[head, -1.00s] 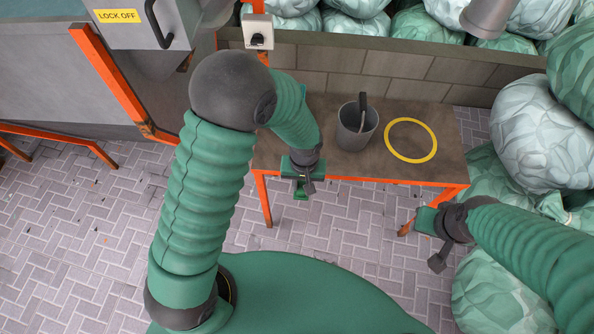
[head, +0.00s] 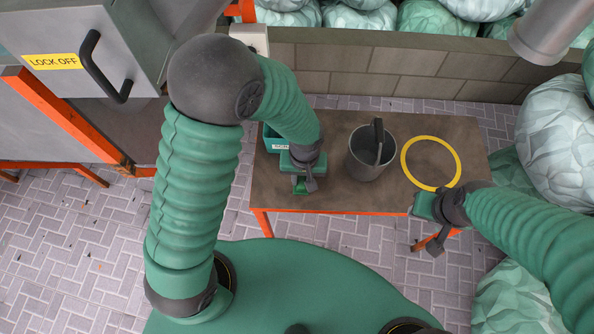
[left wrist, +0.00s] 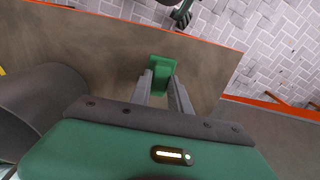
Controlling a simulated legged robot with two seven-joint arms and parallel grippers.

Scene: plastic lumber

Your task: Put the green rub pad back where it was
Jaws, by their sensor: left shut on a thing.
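The green rub pad (left wrist: 160,66) is a small green block held between the two grey fingers of my left gripper (left wrist: 165,88) in the left wrist view. In the head view my left gripper (head: 302,184) is over the left part of the brown table (head: 330,195), with the green pad (head: 299,187) at its tips. Whether the pad touches the table I cannot tell. My right gripper (head: 428,228) is at the table's front right edge; its finger gap is not clear.
A grey bucket (head: 368,160) with a dark handled tool in it stands mid-table. A yellow ring (head: 404,165) lies to its right. A teal labelled box (head: 285,146) is partly hidden behind my left arm. A grey cabinet (head: 60,30) is at left, pale sacks (head: 560,140) at right.

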